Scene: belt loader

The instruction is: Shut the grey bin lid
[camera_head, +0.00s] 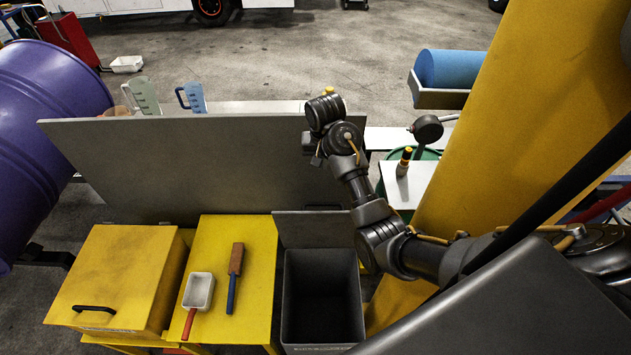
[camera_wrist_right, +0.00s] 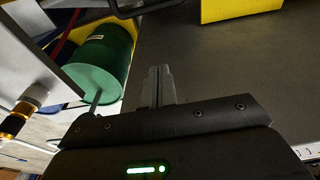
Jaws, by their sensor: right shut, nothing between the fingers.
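The grey bin (camera_head: 320,300) stands open at the lower middle of the head view, its dark inside showing. Its lid (camera_head: 308,231) stands raised at the bin's back edge, with a dark handle at its top. My right gripper (camera_head: 314,158) is above the lid and apart from it, in front of the large grey panel; its fingers are small and partly hidden in the head view. In the right wrist view the fingers (camera_wrist_right: 158,85) are shut and empty. My left gripper is not in view.
A yellow box with a black handle (camera_head: 118,265) stands left. A yellow table (camera_head: 245,290) beside the bin holds a white scoop (camera_head: 198,291) and a brush-like tool (camera_head: 235,263). A large grey panel (camera_head: 200,165) stands behind. A yellow column (camera_head: 530,120) is right. A green drum (camera_wrist_right: 103,60) shows in the wrist view.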

